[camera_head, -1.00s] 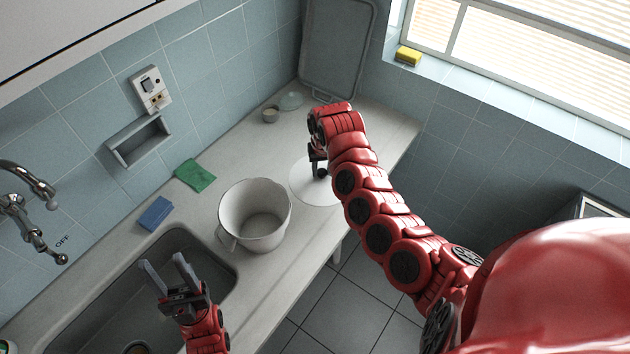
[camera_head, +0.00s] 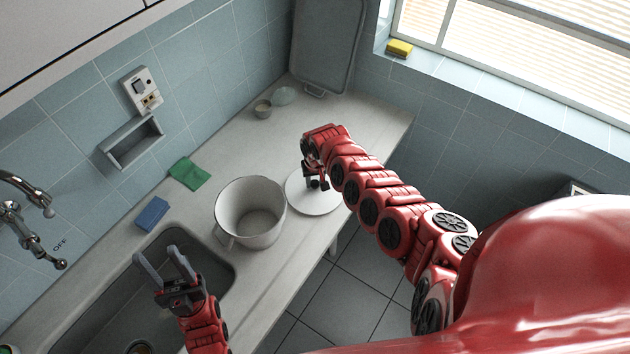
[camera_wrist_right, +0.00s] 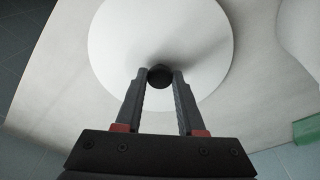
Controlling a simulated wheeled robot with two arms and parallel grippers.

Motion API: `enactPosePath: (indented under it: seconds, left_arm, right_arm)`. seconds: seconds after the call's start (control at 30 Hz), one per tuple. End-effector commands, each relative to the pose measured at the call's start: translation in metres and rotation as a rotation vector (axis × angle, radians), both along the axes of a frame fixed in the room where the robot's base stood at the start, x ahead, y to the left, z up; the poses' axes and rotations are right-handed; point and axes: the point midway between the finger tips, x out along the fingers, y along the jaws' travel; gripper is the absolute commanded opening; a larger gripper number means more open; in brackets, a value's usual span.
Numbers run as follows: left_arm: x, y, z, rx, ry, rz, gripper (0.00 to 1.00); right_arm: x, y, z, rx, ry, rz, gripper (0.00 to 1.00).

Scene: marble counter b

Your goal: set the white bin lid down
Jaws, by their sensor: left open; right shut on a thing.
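The white bin lid (camera_head: 313,203) is a round disc with a dark knob at its middle. In the head view it is at the counter's front edge, right of the white bin (camera_head: 250,212). My right gripper (camera_head: 316,184) is above it, shut on the knob. In the right wrist view the lid (camera_wrist_right: 200,45) lies flat under the fingers, and the gripper (camera_wrist_right: 160,78) has the dark knob between its fingertips. I cannot tell if the lid touches the counter. The bin is open on top and upright. My left gripper (camera_head: 163,262) is open and empty over the sink.
The sink (camera_head: 215,262) is at the left, with a blue sponge (camera_head: 152,214) and a green cloth (camera_head: 189,173) behind it. A small cup (camera_head: 262,109), a pale bowl (camera_head: 284,95) and a grey tray (camera_head: 322,45) stand at the back. Counter behind the lid is clear.

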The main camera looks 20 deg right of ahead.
Motion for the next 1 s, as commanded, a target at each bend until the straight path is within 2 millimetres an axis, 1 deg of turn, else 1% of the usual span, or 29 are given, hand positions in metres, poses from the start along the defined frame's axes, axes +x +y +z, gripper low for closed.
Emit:
enactPosePath:
  seconds: [0.2, 0.23, 0.37, 0.4, 0.63, 0.77, 0.87, 0.97, 1.0]
  left_arm:
    - [0.000, 0.000, -0.003, 0.000, 0.000, 0.000, 0.50]
    - [0.000, 0.000, -0.002, 0.000, 0.000, 0.000, 0.50]
    - [0.000, 0.000, -0.002, 0.000, 0.000, 0.000, 0.50]
    - [0.000, 0.000, -0.002, 0.000, 0.000, 0.000, 0.50]
    - [0.000, 0.000, -0.002, 0.000, 0.000, 0.000, 0.50]
    - [0.000, 0.000, 0.002, 0.000, 0.000, 0.000, 0.50]
    - [0.000, 0.000, 0.004, 0.000, 0.000, 0.000, 0.50]
    - [0.000, 0.000, 0.008, 0.000, 0.000, 0.000, 0.50]
    - [0.000, 0.000, 0.010, 0.000, 0.000, 0.000, 0.50]
  right_arm:
    - [0.000, 0.000, -0.004, 0.000, -0.001, 0.000, 0.00]
    - [0.000, 0.000, -0.003, 0.000, -0.001, 0.000, 0.42]
    - [0.000, 0.000, -0.003, 0.000, -0.001, 0.000, 0.65]
    - [0.000, 0.000, -0.002, 0.000, -0.001, 0.000, 0.68]
    - [0.000, 0.000, -0.002, 0.000, -0.001, 0.000, 0.68]
    - [0.000, 0.000, 0.003, 0.001, -0.001, 0.000, 0.68]
    - [-0.001, 0.000, 0.011, 0.003, -0.002, 0.000, 0.68]
    - [-0.004, 0.000, 0.027, 0.004, -0.002, -0.002, 0.68]
    - [-0.004, 0.000, 0.035, 0.005, -0.005, -0.006, 0.68]
